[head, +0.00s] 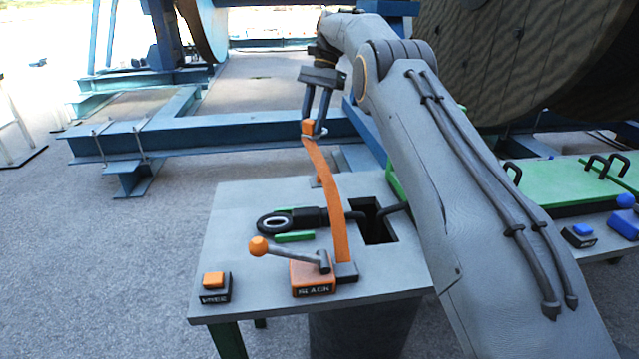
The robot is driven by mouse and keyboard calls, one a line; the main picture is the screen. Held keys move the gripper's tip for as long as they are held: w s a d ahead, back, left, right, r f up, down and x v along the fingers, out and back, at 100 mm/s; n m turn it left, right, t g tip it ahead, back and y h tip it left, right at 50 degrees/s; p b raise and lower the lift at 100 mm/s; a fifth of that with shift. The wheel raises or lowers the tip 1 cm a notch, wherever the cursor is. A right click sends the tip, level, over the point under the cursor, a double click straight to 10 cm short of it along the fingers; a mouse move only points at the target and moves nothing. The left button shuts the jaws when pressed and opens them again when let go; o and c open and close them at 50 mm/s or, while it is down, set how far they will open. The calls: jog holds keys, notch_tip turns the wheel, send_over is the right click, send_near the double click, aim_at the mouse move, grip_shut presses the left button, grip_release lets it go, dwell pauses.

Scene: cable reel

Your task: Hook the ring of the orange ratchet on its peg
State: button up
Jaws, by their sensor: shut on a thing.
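The orange ratchet's strap (333,190) rises from the dark block beside the orange base on the table up to my gripper (314,124). My gripper is shut on the strap's orange top end, above the table's back edge. A small grey ring shows at the fingertips, partly hidden by them. The orange base (313,274), with a plate reading SLACK, carries a grey lever with an orange knob (258,246). A small orange piece (316,182) stands at the table's back edge, partly behind the strap; I cannot tell whether it is the peg. The ring is well above it.
The grey table (235,240) also holds a black cable eye (275,223) in green holders and an orange button box (215,287). A square hole (375,226) lies right of the strap. Blue frame beams (240,132) stand behind. My arm covers the right side.

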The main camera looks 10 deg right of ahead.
notch_tip(320, 180, down, 10)
jog(key=shift+b, duration=0.4)
dwell(1.5)
jog(key=shift+f+b, duration=1)
jog(key=shift+f, duration=1.55)
dwell(3.1)
